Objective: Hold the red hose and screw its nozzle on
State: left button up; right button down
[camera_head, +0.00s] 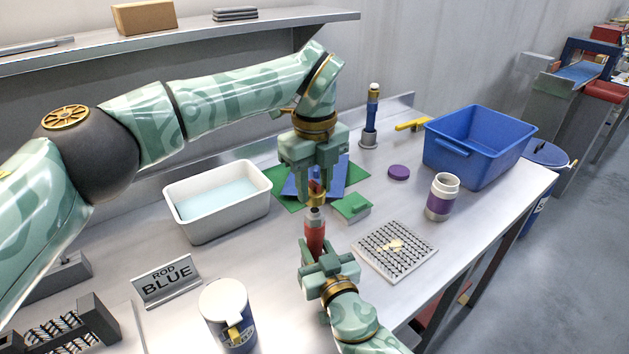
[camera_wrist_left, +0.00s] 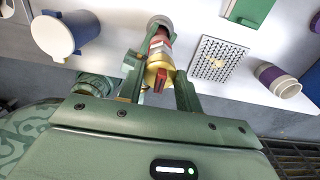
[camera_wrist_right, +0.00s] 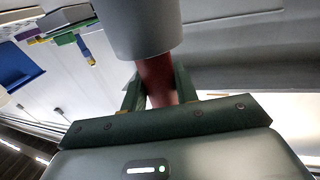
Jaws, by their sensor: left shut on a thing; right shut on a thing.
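The red hose (camera_head: 314,236) stands upright over the table with a grey collar (camera_head: 314,213) at its top. My right gripper (camera_head: 322,254) is shut around the hose below the collar. In the right wrist view the hose (camera_wrist_right: 158,82) runs between the fingers under the large grey collar (camera_wrist_right: 143,24). My left gripper (camera_head: 316,192) points down from above, shut on the brass nozzle (camera_head: 316,201). In the left wrist view the nozzle (camera_wrist_left: 157,74) sits between the fingers, in line with the hose. I cannot tell whether threads are engaged.
A white tub (camera_head: 218,225) stands left, near a "ROD BLUE" sign (camera_head: 166,282) and a lidded canister (camera_head: 229,318). A perforated plate (camera_head: 376,262), a purple-banded jar (camera_head: 441,199) and a blue bin (camera_head: 470,160) stand right. A blue rod (camera_head: 371,112) stands behind.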

pick_arm(q)
jog(key=shift+f, duration=0.9)
jog(key=shift+f, duration=0.55)
